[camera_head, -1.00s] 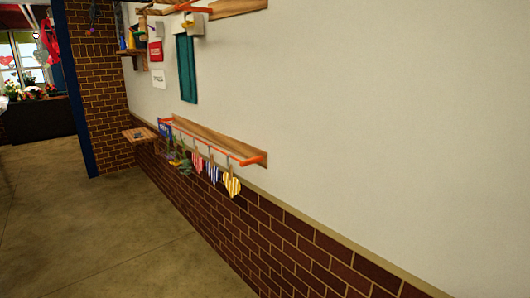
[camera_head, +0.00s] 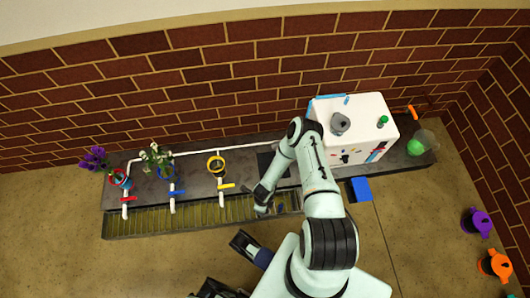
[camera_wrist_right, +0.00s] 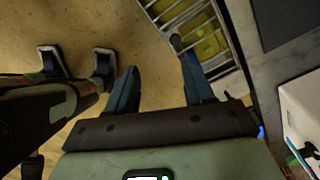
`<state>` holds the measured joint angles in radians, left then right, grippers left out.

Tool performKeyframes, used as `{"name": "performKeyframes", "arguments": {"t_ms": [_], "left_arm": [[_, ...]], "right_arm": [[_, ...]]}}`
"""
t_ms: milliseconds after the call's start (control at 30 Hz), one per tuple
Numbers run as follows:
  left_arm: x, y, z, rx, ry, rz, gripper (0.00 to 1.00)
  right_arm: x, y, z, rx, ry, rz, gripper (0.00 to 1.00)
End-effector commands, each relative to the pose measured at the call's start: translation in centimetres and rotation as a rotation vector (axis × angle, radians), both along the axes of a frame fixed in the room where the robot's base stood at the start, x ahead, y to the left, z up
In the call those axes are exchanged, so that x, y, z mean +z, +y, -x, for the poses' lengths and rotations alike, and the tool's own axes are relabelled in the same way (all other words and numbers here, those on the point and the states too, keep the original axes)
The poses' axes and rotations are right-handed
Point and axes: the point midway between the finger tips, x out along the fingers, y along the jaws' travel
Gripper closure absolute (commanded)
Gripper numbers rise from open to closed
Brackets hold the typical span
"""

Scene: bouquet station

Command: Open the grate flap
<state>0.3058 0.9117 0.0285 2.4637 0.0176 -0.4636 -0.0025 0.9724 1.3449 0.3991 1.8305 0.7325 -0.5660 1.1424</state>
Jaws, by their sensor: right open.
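The slatted grate (camera_head: 150,220) runs along the front of the dark bench in the head view. Its right end lies by my right gripper (camera_head: 264,203), and part of it is hidden behind that arm. In the right wrist view the pale grate bars (camera_wrist_right: 178,12) are above the jaws, with yellow-green below them. A small dark knob-like piece (camera_wrist_right: 175,42) shows at the grate edge; I cannot tell whether it belongs to the flap. My right gripper (camera_wrist_right: 160,82) is open and empty. My left gripper (camera_head: 250,246) is low in front of the bench, its fingers apart (camera_wrist_right: 75,58).
White pipes with coloured valves reach the grate. A white box (camera_head: 352,125) stands right. Purple (camera_head: 477,222) and orange (camera_head: 494,264) cans stand on the floor.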

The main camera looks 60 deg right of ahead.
Motion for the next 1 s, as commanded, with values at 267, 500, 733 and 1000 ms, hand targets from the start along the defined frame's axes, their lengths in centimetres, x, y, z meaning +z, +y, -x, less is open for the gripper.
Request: {"name": "performKeyframes", "arguments": {"t_ms": [267,500,733,1000], "left_arm": [[-2.0,0.4,-1.1,0.010,-0.030,-0.011,0.57],[-4.4,1.6,-3.7,0.040,-0.098,-0.045,0.57],[-6.6,3.3,-7.0,0.075,-0.184,-0.088,0.57],[-7.9,4.4,-8.6,0.095,-0.225,-0.113,0.57]], "right_arm": [[-4.3,-3.0,1.0,-0.359,0.042,0.025,0.48],[-8.9,-2.9,1.0,-0.351,0.043,0.026,0.48],[-13.6,-2.9,1.0,-0.350,0.043,0.024,0.48],[-16.3,-3.0,0.9,-0.347,0.040,0.026,0.48]]}}
